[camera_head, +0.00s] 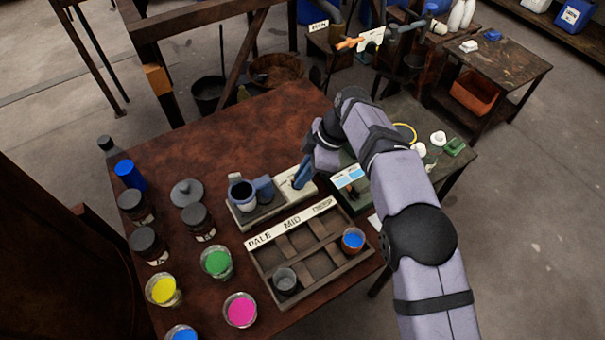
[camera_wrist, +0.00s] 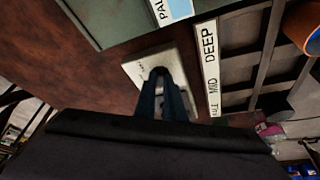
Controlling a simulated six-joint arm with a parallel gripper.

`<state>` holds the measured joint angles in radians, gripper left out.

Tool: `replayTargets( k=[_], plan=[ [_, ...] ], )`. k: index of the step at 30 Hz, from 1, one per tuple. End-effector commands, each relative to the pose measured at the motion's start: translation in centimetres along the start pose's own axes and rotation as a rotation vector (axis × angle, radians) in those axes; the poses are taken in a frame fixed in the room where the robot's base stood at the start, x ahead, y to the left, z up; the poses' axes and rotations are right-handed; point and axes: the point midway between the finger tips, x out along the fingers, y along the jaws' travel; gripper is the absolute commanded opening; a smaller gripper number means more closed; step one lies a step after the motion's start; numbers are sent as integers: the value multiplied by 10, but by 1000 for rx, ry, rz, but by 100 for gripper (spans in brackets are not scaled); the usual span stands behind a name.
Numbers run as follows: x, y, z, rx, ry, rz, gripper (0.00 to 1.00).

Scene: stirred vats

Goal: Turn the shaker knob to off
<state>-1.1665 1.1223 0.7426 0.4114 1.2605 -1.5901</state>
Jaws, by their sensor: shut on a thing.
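The shaker (camera_head: 284,189) is a pale flat base on the brown table, with a dark platform at its left end carrying a grey cup (camera_head: 241,191). My gripper (camera_head: 300,180) reaches down with its blue fingers onto the right end of the base. In the wrist view my gripper (camera_wrist: 160,80) is closed on the small dark shaker knob (camera_wrist: 159,72), which is mostly hidden between the fingertips. The pale base (camera_wrist: 138,67) shows around it with small markings too blurred to read. I cannot tell which setting the knob points to.
A wooden rack (camera_head: 262,265) labelled PALE, MID and DEEP stands just in front, holding a blue-filled cup (camera_head: 353,240) and a grey cup (camera_head: 285,281). Dark jars and cups of yellow, green and pink paint (camera_head: 240,310) crowd the left. The table's back middle is clear.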

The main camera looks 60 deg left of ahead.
Motion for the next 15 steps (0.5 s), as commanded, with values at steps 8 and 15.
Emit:
replayTargets(
  k=[8, 15],
  plan=[
    [0, 0, 0, -3, -1, 0, 24],
    [0, 0, 0, -2, -1, 1, 28]
  ],
)
